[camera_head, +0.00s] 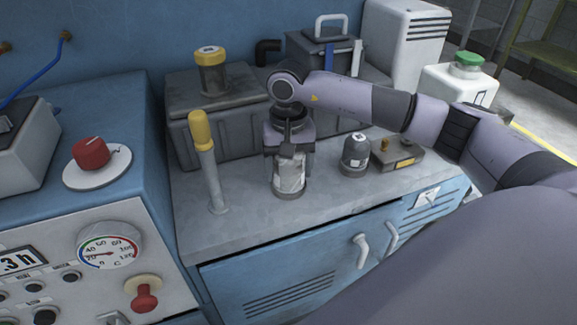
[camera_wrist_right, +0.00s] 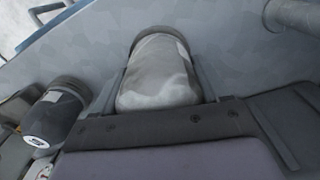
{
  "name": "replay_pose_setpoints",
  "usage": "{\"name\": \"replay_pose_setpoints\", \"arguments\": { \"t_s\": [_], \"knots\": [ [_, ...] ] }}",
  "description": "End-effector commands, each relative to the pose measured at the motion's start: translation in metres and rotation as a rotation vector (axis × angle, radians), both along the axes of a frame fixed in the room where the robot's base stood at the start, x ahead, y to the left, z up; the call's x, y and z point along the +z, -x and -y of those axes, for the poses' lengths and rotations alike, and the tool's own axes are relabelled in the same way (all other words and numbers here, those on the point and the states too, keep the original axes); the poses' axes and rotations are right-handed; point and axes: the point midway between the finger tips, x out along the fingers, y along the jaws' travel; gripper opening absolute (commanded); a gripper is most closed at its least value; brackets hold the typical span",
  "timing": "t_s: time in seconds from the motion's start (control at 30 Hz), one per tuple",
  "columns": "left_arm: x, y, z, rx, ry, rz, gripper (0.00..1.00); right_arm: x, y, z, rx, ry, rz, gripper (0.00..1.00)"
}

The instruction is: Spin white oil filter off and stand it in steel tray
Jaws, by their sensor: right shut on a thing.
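The white oil filter (camera_head: 290,178) is a pale, scuffed cylinder with a dark rim at its lower end, roughly upright at the middle of the grey worktop. My right gripper (camera_head: 290,160) comes down from above and is shut on it. In the right wrist view the filter (camera_wrist_right: 158,80) sits between the two fingers, its dark rim at the far end. Whether its lower end rests on the worktop or on a mount, I cannot tell. I cannot make out a steel tray. My left gripper is not in view.
A dark grey filter (camera_head: 354,155) stands to the right, beside a low grey block (camera_head: 399,155) with a brass knob. A yellow-topped post (camera_head: 208,165) rises at the left. A grey tank (camera_head: 222,130) stands behind. The worktop (camera_head: 245,222) is clear in front.

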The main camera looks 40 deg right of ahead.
Motion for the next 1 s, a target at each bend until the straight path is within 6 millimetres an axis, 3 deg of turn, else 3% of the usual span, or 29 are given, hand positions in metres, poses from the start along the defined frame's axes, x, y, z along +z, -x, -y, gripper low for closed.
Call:
{"name": "replay_pose_setpoints", "arguments": {
  "t_s": [0.17,0.5,0.87,1.0],
  "knots": [
    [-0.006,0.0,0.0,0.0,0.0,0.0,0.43,-0.006,0.001,-0.001,0.083,0.001,-0.006,0.32],
    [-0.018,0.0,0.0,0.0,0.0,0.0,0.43,-0.006,0.002,-0.001,0.424,0.001,-0.008,0.32],
    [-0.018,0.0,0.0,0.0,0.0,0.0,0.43,-0.006,0.002,-0.001,0.457,0.0,-0.011,0.32],
    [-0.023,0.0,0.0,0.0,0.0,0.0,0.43,-0.008,0.002,-0.001,0.543,0.001,-0.01,0.32]
  ]
}}
